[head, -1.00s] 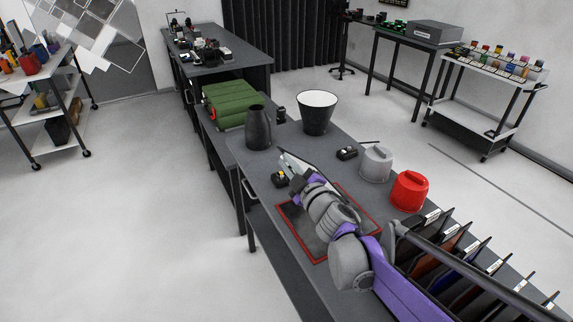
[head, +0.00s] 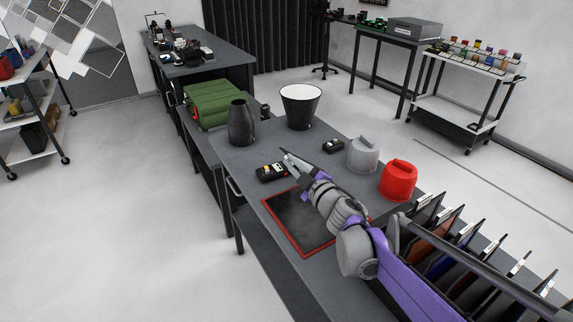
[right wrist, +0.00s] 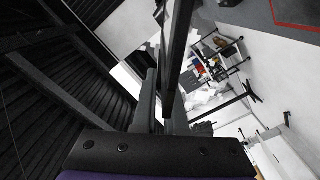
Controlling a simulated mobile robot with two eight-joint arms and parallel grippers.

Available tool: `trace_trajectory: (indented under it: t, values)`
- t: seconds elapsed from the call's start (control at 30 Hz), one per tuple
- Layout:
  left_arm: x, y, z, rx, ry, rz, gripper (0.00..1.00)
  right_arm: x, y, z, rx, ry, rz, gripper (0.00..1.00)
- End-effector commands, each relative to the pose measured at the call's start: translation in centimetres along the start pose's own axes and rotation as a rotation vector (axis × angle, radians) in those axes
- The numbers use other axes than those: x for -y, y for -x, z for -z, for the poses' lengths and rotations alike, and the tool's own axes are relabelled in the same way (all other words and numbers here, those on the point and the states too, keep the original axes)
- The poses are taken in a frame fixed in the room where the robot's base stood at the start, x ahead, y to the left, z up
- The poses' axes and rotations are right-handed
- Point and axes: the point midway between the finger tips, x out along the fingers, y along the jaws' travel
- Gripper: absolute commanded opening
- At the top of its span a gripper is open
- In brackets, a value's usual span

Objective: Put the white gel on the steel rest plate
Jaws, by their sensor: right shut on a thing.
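My right gripper (head: 304,174) is shut on a thin dark-framed panel, the white gel (head: 292,159). The head view shows it nearly edge-on, held above the table beyond the plate. In the right wrist view the gel's dark frame edge (right wrist: 182,45) stands between the fingers (right wrist: 162,108); its sheet is hardly visible there. The steel rest plate (head: 287,217) is a dark square with a red border, flat on the table, bare where I see it. My right arm covers its right side. My left gripper is not in view.
A grey vase (head: 241,122), a white-lined bucket (head: 300,105), a grey pot (head: 363,155) and a red pot (head: 398,180) stand farther back. A rack of coloured gels (head: 455,245) fills the right end.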

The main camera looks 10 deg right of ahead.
Motion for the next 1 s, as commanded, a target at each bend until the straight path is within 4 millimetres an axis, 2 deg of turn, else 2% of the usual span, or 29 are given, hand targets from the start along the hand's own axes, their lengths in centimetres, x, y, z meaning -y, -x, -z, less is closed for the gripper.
trace_trajectory:
  t: [0.2,0.43,1.0]
  values:
    - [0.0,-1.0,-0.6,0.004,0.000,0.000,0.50,0.1,0.0,-1.9,0.001,0.001,0.000,0.00]
    - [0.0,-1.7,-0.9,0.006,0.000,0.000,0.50,0.1,0.0,-3.2,-0.001,0.000,0.001,0.00]
    - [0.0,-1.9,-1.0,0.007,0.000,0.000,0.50,0.1,0.0,-3.7,-0.001,0.001,0.001,0.00]
